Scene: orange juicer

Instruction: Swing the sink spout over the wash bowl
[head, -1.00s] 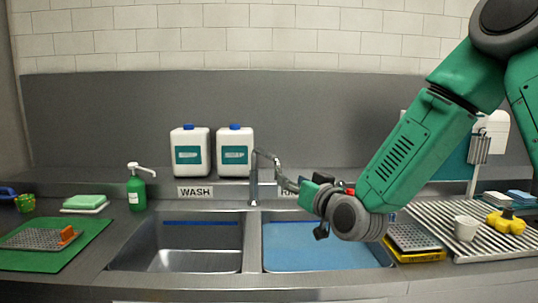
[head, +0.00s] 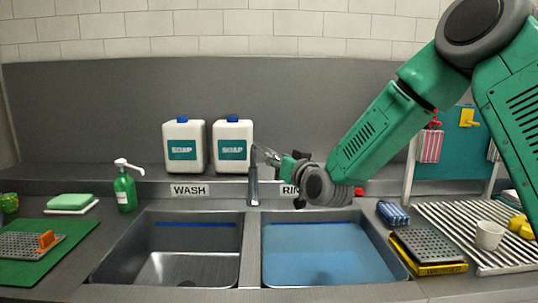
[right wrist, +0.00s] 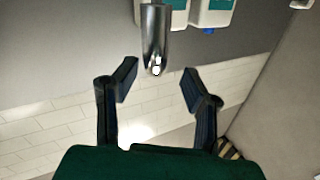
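The metal sink spout (head: 267,155) tops a post between the two bowls and points right, over the rinse side. The wash bowl (head: 160,265) is the empty steel basin on the left, below the WASH label (head: 189,190). My right gripper (head: 287,163) is at the spout's outer end and partly hides it. In the right wrist view, my right gripper (right wrist: 160,78) has its fingers spread apart. The spout's end (right wrist: 156,45) shows between and just past the fingertips, with gaps on both sides. My left gripper is out of view.
The rinse bowl (head: 325,260) on the right looks filled blue. Two soap jugs (head: 184,150) (head: 232,150) stand behind the post. A green pump bottle (head: 125,190) and sponge (head: 70,201) are at left. A grater (head: 428,245), rack (head: 465,225) and cup (head: 488,236) are at right.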

